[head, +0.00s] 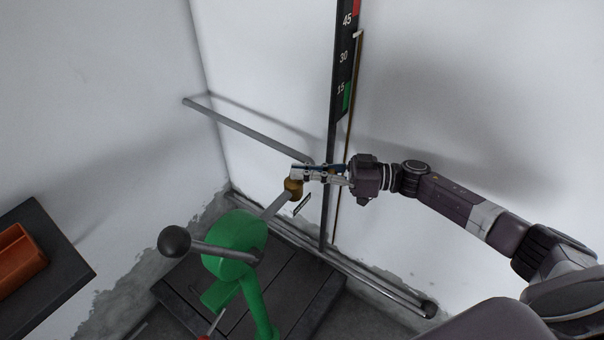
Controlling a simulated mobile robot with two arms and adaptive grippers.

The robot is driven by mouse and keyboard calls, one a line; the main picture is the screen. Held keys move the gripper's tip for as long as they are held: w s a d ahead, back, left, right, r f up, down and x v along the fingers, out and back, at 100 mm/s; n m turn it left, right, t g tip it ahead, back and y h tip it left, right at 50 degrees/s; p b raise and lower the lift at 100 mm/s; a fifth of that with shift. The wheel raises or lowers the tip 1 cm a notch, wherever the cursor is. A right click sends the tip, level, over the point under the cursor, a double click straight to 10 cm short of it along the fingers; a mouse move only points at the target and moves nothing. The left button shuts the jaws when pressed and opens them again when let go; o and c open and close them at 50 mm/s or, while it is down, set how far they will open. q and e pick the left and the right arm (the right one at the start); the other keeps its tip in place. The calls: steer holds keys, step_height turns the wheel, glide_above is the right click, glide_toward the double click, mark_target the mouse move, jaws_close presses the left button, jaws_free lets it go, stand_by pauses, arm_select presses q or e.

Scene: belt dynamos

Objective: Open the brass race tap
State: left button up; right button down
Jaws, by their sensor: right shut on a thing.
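The brass race tap (293,189) is a small brass-coloured body at the end of a short grey pipe, in the middle of the head view. My right gripper (303,174) reaches in from the right and is shut at the top of the tap. Its fingers hide the part that they hold, so I cannot tell how far the tap is turned. My left gripper is not in view.
A green machine (234,245) with a black-knobbed crank (175,241) stands on a dark slatted platform (301,295). A numbered gauge board (343,60) rises behind my gripper. A dark table (75,262) with an orange tray (20,262) is at left. A wall rail (245,127) runs behind.

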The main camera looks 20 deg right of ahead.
steer(key=c, duration=2.1)
jaws_free()
step_height(320, 180, up, 10)
steer(key=shift+c, duration=0.7)
